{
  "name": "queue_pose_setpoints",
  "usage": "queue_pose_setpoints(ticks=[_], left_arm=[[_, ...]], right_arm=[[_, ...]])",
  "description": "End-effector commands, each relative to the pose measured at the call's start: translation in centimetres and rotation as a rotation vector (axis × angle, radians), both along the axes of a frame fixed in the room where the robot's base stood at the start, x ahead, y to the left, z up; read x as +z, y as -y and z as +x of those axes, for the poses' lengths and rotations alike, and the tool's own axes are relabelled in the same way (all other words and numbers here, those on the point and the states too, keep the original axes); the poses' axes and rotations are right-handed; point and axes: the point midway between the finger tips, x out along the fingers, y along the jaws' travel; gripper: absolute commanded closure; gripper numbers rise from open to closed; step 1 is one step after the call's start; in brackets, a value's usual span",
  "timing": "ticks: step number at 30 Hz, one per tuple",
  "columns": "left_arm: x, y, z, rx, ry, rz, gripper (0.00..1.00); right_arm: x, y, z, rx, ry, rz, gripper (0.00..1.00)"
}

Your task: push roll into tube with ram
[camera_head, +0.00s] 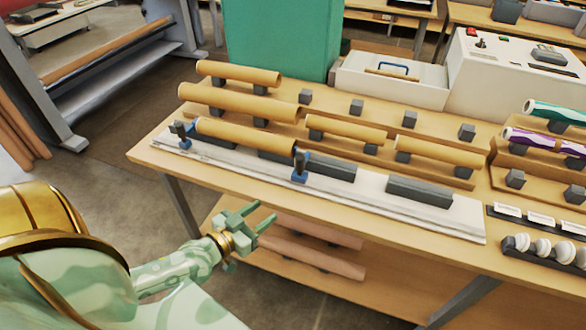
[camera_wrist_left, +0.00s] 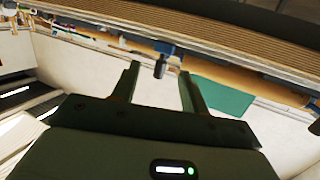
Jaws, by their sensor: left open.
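A tan cardboard tube (camera_head: 245,137) lies in a fixture on a long white board (camera_head: 450,216) along the table's front edge. Blue clamps with dark handles stand at its left end (camera_head: 181,131) and right end (camera_head: 300,166). A green-and-white roll (camera_head: 560,112) and a purple-and-white roll (camera_head: 530,138) lie on a rack at the right edge, partly cut off. I cannot single out a ram. My left gripper (camera_head: 268,217) is open and empty, in front of the table and apart from it. Its spread fingers also show in the left wrist view (camera_wrist_left: 158,82). My right gripper is not in view.
Several other tan tubes (camera_head: 238,73) rest on dark blocks behind the fixture. Dark grey blocks (camera_head: 419,191) sit on the board's right part. More tubes (camera_head: 312,254) lie on the lower shelf. White-capped pieces (camera_head: 542,245) stand at the right.

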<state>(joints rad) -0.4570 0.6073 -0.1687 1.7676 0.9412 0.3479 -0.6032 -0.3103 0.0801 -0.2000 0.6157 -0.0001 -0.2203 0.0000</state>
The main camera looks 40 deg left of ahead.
Motion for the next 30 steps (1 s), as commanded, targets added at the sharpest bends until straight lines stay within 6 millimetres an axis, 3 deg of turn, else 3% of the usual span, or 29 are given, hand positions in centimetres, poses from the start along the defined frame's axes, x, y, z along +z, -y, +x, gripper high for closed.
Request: queue_pose_setpoints(ticks=[1, 3, 7, 11, 24, 30], left_arm=[[3.0, 0.6, 0.8, 0.017, 0.075, -0.042, 0.55], [5.3, 0.6, 1.2, 0.063, 0.14, -0.07, 0.55], [5.4, -0.1, 1.6, 0.09, 0.156, -0.019, 0.55], [5.4, 0.0, 3.3, 0.089, 0.158, -0.013, 0.55], [5.2, 0.3, 14.0, 0.087, 0.156, -0.014, 0.55], [5.2, 0.4, 16.8, 0.088, 0.154, -0.012, 0.55]], right_arm=[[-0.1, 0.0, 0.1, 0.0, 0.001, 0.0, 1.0], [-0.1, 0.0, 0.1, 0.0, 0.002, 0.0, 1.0], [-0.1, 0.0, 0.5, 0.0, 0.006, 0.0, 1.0], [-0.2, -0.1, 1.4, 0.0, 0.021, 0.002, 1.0], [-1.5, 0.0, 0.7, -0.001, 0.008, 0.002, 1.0], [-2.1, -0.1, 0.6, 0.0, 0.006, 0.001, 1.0]])
